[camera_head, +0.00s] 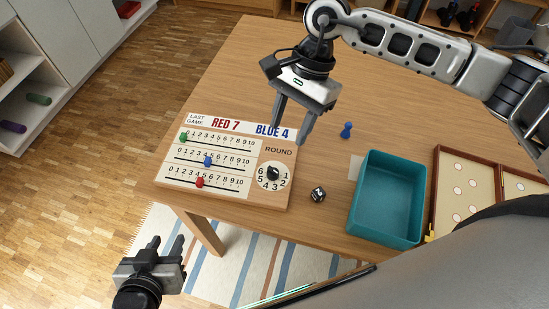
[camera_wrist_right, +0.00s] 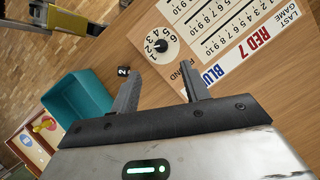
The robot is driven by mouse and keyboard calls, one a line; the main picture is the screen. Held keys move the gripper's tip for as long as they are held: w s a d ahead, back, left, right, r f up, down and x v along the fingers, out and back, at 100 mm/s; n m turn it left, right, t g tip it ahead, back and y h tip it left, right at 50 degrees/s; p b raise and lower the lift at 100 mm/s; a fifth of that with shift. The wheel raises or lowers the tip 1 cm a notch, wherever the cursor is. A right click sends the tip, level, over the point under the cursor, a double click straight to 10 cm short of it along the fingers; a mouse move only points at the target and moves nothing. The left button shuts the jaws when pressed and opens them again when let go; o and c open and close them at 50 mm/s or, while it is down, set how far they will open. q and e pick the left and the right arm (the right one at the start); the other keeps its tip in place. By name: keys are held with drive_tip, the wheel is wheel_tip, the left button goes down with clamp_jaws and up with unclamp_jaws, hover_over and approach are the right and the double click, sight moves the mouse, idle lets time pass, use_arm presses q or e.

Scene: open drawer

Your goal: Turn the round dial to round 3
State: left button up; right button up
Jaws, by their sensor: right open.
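The wooden score board (camera_head: 222,201) lies on the table with three number tracks and a round dial (camera_head: 272,176) at its lower right, under the word ROUND. The dial has a white numbered face and a dark knob; it also shows in the right wrist view (camera_wrist_right: 160,45). I cannot tell which number the knob points at. My right gripper (camera_head: 288,134) is open and empty above the board's upper right edge, behind the dial and apart from it. In the right wrist view its fingers (camera_wrist_right: 163,92) are spread. My left gripper (camera_head: 167,244) is open and empty, off the table's front left.
A black die (camera_head: 318,194) lies right of the board. A teal tray (camera_head: 388,240) stands further right, with a brown-edged game box (camera_head: 466,160) beyond it. A blue pawn (camera_head: 346,131) stands behind the tray. The table (camera_head: 250,75) is clear behind the board.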

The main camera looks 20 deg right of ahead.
sight(274, 169)
drive_tip(key=p+x, duration=0.1)
drive_tip(key=x, duration=0.9)
drive_tip(key=shift+a+f, duration=0.2)
drive_tip(key=shift+f, duration=0.1)
drive_tip(key=c, duration=1)
